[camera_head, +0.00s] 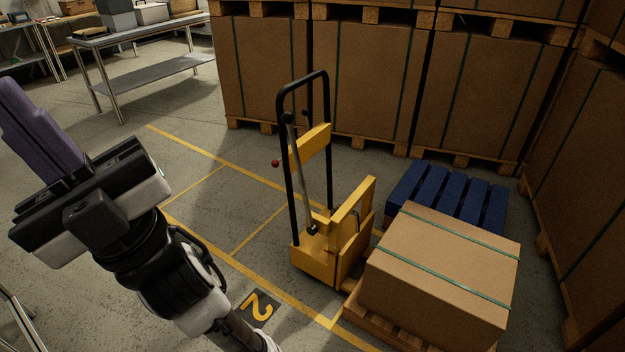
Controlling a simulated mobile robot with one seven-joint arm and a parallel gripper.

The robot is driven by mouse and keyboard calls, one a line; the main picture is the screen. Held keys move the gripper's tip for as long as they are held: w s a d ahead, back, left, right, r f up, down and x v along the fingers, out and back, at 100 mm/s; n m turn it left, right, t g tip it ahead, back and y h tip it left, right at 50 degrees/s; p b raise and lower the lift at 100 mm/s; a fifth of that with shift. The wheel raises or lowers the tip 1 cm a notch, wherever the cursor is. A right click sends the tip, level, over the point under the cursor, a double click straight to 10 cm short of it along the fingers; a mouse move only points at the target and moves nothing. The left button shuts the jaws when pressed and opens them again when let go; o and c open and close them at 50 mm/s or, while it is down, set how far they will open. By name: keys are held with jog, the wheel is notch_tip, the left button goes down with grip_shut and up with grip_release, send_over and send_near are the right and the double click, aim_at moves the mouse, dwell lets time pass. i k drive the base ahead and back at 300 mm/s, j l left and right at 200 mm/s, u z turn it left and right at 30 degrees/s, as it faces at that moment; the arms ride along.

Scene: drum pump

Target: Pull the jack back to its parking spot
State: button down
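The jack (317,254) is yellow with a tall black loop handle (284,160) and a grey lever bearing a dark knob. It stands upright near the middle of the view, against the near-left end of a wooden pallet bearing a strapped cardboard box (448,262). Its forks are hidden. Yellow floor lines (190,150) mark bays left of and around the jack; a dark plate with a yellow 2 (257,306) lies at the front line. My gripper (25,110) is at the left, raised, with purple fingers, well apart from the jack. Its finger gap cannot be made out.
A blue pallet (447,195) lies behind the box. Tall strapped cartons (366,85) on wooden pallets wall off the back and right. A metal table (140,35) stands at the back left. The floor left of the jack is clear.

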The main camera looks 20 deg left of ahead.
aim_at(307, 253)
jog(key=i+j+z, duration=0.1)
jog(key=j, duration=0.25)
jog(key=i+j+z, duration=0.1)
jog(key=i+j, duration=0.2)
jog(key=i+j+z, duration=0.1)
jog(key=j, duration=0.35)
jog(key=i+j+z, duration=0.1)
jog(key=i+j, duration=0.15)
jog(key=j, duration=0.15)
jog(key=i+j+z, duration=0.1)
jog(key=j, duration=0.3)
jog(key=i+j+z, duration=0.1)
jog(key=j, duration=0.25)
jog(key=i+j, duration=0.1)
jog(key=j, duration=0.25)
jog(key=j+z, duration=0.15)
jog(key=j, duration=0.2)
jog(key=j+z, duration=0.1)
jog(key=j, duration=0.75)
jog(key=k+j+z, duration=0.1)
jog(key=j, duration=0.7)
